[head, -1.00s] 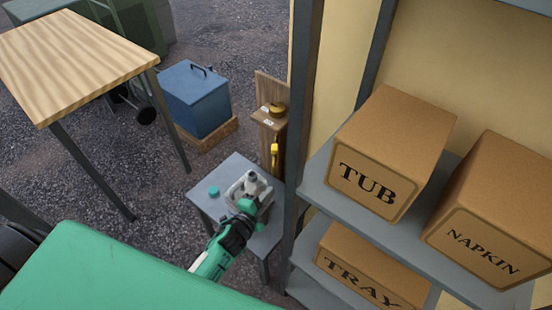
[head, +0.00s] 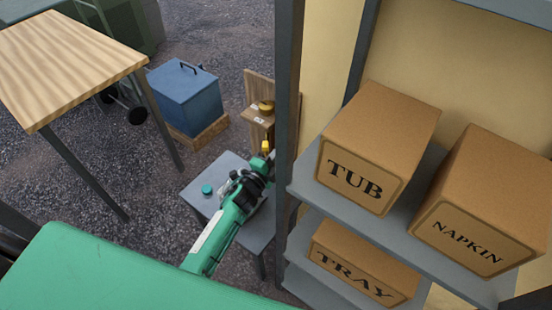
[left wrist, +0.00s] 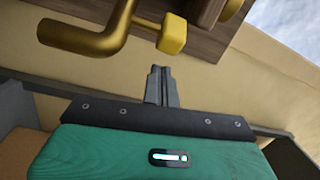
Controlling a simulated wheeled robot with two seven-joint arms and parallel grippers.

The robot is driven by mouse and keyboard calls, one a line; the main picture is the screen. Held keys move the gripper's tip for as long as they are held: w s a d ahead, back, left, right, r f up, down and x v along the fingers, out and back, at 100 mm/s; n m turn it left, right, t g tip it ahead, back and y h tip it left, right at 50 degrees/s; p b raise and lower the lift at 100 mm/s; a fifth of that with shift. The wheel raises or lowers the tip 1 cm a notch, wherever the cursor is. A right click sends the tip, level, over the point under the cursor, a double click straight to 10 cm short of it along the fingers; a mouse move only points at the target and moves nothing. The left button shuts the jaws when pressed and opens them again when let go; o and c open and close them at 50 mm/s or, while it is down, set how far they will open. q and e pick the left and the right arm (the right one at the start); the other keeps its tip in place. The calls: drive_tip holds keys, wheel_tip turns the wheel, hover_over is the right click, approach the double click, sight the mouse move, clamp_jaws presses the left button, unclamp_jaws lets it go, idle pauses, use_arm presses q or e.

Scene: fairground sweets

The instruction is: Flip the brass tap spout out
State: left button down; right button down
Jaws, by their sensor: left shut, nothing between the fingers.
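The brass tap spout (left wrist: 85,40) is a bent pipe at the upper left of the left wrist view, in front of a wooden board (left wrist: 205,40). A yellow block (left wrist: 172,35) on a short stem sits right of the spout. In the head view a small yellow part of the tap (head: 266,146) shows on the wooden stand, partly hidden by my gripper. My left gripper (left wrist: 160,70) is shut and empty, its fingertips just below the yellow block with a small gap. It also shows in the head view (head: 268,157). My right gripper is not in view.
A grey low table (head: 232,163) with a teal cap (head: 207,189) stands under my left arm. A shelf post (head: 287,120) rises close to the right of the tap, with TUB (head: 378,147), NAPKIN and TRAY boxes beyond. A blue box (head: 185,95) stands behind left.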

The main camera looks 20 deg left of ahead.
sight(266, 148)
use_arm(q)
drive_tip(key=a, duration=0.2)
drive_tip(key=shift+s+a+f, duration=0.2)
drive_tip(key=shift+a, duration=0.1)
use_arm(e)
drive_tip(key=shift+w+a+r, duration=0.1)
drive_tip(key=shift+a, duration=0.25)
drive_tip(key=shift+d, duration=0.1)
